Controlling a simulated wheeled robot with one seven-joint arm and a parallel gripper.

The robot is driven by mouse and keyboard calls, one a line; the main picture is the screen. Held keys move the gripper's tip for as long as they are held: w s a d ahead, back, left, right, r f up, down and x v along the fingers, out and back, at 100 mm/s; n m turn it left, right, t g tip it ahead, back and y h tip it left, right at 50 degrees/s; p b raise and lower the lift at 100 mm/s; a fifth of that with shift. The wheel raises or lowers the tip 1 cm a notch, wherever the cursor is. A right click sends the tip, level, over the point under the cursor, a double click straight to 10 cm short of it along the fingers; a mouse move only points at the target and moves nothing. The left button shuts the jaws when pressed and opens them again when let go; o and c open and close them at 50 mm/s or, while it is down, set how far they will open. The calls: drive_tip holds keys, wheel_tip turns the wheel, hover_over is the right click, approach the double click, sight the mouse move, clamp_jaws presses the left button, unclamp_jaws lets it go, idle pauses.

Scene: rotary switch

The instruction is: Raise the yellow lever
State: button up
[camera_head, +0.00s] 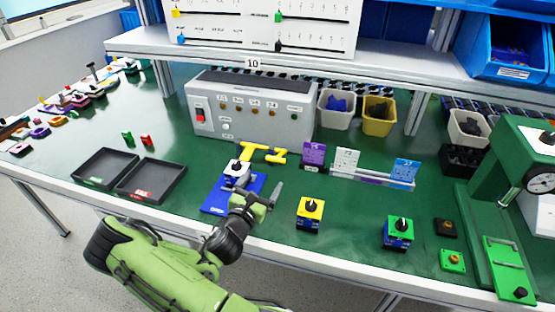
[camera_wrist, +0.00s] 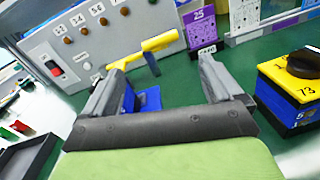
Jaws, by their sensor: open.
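The yellow lever (camera_head: 263,153) shows in the head view above and behind a blue base (camera_head: 215,200) on the green table. In the wrist view the yellow lever (camera_wrist: 150,46) slants up to the right, beyond the fingers. Part of the blue base (camera_wrist: 149,100) shows between the fingers. My gripper (camera_head: 258,187) is over the right part of the base, in front of the lever. In the wrist view my gripper (camera_wrist: 160,75) is open, with nothing held between its fingers. My gripper partly hides the base and the lever's mounting.
A grey control box (camera_head: 250,108) stands behind the lever. A yellow-and-blue block with a black knob (camera_head: 310,213) stands to the right, and black trays (camera_head: 152,181) lie to the left. Number cards (camera_head: 346,160) stand behind right. A shelf (camera_head: 380,65) runs above.

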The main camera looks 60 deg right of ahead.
sight(279, 155)
drive_tip(key=d, duration=0.9)
drive_tip(key=w+d+p, duration=0.1)
drive_tip(key=d, duration=0.3)
drive_tip(key=shift+d, duration=0.35)
drive_tip(key=shift+f, duration=0.1)
drive_tip(key=c, duration=1.5)
drive_tip(key=shift+o, duration=0.2)
